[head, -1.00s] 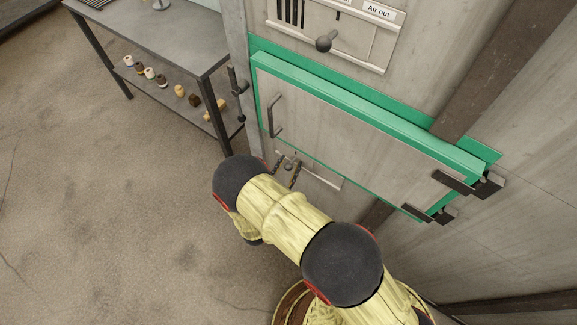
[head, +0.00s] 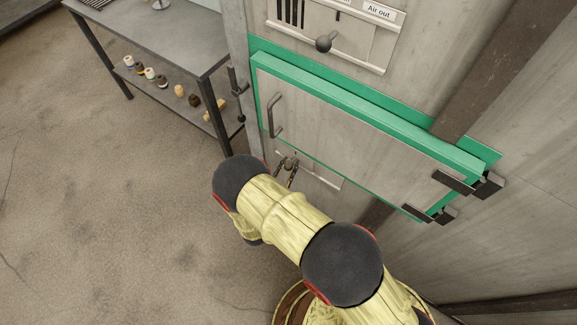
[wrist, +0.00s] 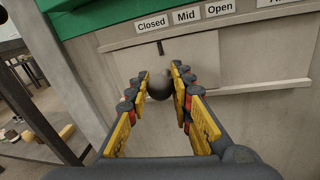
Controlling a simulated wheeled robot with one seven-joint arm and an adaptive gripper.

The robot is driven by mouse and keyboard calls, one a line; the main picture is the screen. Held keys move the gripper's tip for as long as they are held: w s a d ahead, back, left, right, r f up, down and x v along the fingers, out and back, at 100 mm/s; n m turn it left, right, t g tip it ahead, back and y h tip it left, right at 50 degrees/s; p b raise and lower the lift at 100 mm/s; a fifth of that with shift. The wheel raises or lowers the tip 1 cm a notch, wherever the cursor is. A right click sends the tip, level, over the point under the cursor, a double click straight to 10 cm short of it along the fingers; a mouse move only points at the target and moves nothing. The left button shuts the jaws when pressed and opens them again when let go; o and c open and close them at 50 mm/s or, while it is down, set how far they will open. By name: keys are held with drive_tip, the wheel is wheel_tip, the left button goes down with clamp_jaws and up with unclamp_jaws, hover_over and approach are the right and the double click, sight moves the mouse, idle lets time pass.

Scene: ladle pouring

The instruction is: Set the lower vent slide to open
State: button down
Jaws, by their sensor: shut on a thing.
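The lower vent slide (wrist: 195,58) is a grey plate in rails, with labels reading Closed (wrist: 152,23), Mid (wrist: 187,16) and Open (wrist: 220,8) above it. Its dark pointer line (wrist: 160,48) stands below the Closed label, near that label's right side. A round dark grey knob (wrist: 159,87) sticks out of the slide. My gripper (wrist: 161,75) has a finger on each side of the knob and is shut on it. In the head view, my gripper (head: 287,168) is at the slide below the green-framed door, and my arm partly hides it.
The green-framed door (head: 350,120), with a bar handle (head: 275,115), is just above the slide. An upper vent slide with a knob (head: 325,43) is higher up. A metal table (head: 165,35) with small items on its lower shelf stands at left.

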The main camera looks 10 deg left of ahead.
sight(311, 167)
drive_tip(key=s+d, duration=0.1)
drive_tip(key=d, duration=0.1)
drive_tip(key=s+d+p, duration=0.1)
drive_tip(key=d, duration=0.1)
drive_tip(key=s+d+p, duration=0.1)
drive_tip(key=d, duration=0.2)
drive_tip(key=shift+s+d+f, duration=0.1)
drive_tip(key=shift+d, duration=0.35)
drive_tip(key=c, duration=1.8)
unclamp_jaws()
drive_tip(key=shift+d, duration=0.1)
drive_tip(key=shift+o, duration=0.7)
drive_tip(key=shift+o, duration=0.5)
drive_tip(key=shift+s, duration=0.1)
